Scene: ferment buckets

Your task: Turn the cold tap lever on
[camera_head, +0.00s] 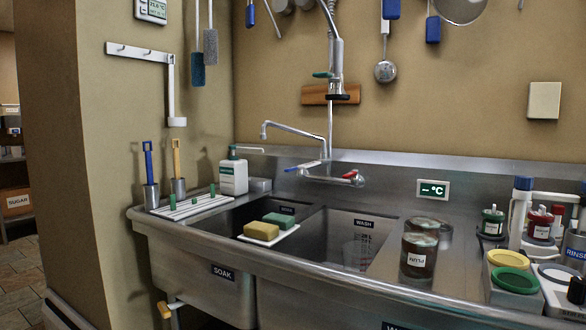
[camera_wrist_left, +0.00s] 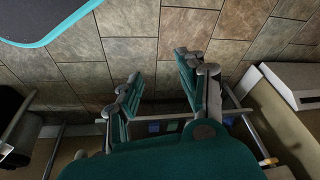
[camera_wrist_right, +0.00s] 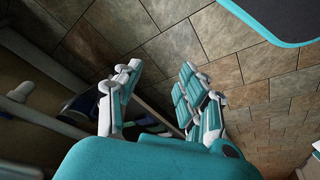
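The sink faucet (camera_head: 330,173) is mounted on the steel back ledge behind the basins. Its blue-marked cold tap lever (camera_head: 303,166) is on the left side and points left. A red-marked lever (camera_head: 349,174) is on the right side. The swivel spout (camera_head: 292,128) reaches to the left above the ledge. Neither gripper shows in the head view. My left gripper (camera_wrist_left: 158,72) is open and empty over the tiled floor in the left wrist view. My right gripper (camera_wrist_right: 160,75) is open and empty over the floor in the right wrist view.
A soap bottle (camera_head: 233,176) stands left of the tap. Sponges lie on a white tray (camera_head: 268,236) over the basin divider. A dark jar labelled PLUM (camera_head: 417,262) stands right of the wash basin. Tubs and bottles crowd the right. A spray hose (camera_head: 336,65) hangs above.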

